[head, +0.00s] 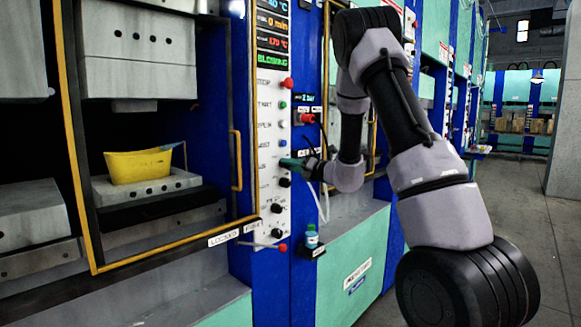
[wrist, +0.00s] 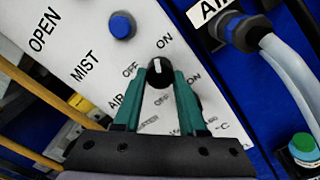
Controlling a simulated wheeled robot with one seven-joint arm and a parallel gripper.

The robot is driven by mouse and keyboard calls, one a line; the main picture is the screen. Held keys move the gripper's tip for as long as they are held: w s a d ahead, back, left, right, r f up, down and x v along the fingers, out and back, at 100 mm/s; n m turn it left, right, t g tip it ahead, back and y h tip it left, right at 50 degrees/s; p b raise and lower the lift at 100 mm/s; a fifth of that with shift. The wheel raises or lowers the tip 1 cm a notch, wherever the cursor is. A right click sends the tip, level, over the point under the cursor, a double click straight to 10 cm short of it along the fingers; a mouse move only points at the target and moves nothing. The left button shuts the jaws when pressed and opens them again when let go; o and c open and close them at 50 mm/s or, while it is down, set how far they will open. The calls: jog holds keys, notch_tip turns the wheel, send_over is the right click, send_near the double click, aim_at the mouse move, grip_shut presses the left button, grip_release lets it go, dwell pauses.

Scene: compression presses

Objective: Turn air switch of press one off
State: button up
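The air switch (wrist: 158,70) is a small black rotary knob with a white pointer mark on the white, slanted panel in the wrist view. OFF is printed to its left, ON above it and AIR at its lower left. The pointer stands roughly upright in the picture. My gripper (wrist: 166,72) has its two teal fingers close together, one on each side of this knob, with the tips at its sides. In the head view my gripper (head: 290,163) reaches the white control panel (head: 267,190) from the right and hides the knob.
A second black knob (wrist: 200,103) sits close beside the right finger. A blue button (wrist: 122,26) is above the air switch. A hose fitting (wrist: 248,32) with pale hoses stands to the right. A yellow part (head: 138,165) lies in the open press at left.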

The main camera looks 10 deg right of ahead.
grip_shut()
jog(key=shift+n, duration=0.3)
jog(key=n, duration=1.1)
jog(key=shift+d+f, duration=0.1)
jog(key=shift+n, duration=0.3)
jog(key=o, duration=1)
grip_release()
